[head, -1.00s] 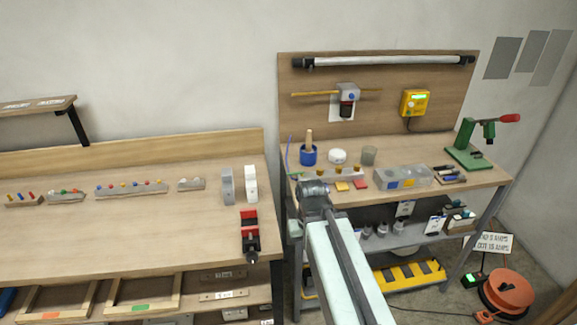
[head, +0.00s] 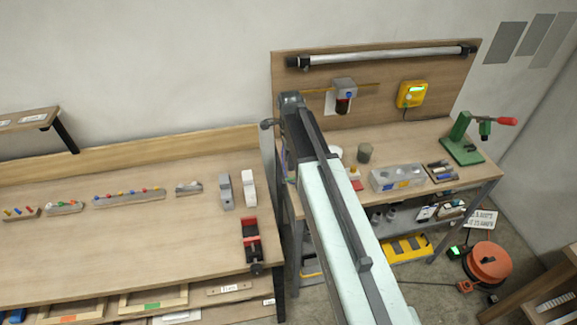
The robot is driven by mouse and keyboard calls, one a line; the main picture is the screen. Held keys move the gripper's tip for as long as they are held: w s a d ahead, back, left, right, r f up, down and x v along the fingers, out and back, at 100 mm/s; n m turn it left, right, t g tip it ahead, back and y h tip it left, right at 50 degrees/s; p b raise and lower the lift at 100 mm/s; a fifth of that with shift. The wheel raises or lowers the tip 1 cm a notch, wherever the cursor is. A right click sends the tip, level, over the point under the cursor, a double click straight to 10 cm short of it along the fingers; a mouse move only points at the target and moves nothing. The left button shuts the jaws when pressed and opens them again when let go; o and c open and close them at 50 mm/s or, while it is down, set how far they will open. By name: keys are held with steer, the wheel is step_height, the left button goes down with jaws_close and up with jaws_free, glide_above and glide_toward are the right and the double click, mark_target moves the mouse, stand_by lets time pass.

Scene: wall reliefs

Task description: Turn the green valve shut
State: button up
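I cannot pick out a green valve for certain. My arm hides the left end of this pipe and much of the right bench's left side. My gripper (head: 267,124) shows only as a small dark piece left of the arm's raised end, in front of the wall by the panel's left edge. Its fingers are too small and turned away to tell open from shut. I see nothing held.
The right bench (head: 415,142) carries a clear box (head: 397,177), a grey cup (head: 365,152) and a green press (head: 462,140) with a red handle. A yellow box (head: 411,94) hangs on the panel. The left bench (head: 120,220) has a red vise (head: 251,240).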

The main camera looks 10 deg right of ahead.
mark_target(289, 178)
step_height(289, 178, down, 8)
steer(key=b, duration=0.7)
steer(key=shift+b, duration=0.3)
steer(key=shift+r, duration=0.1)
steer(key=shift+c, duration=0.3)
jaws_close()
steer(key=shift+a, duration=0.1)
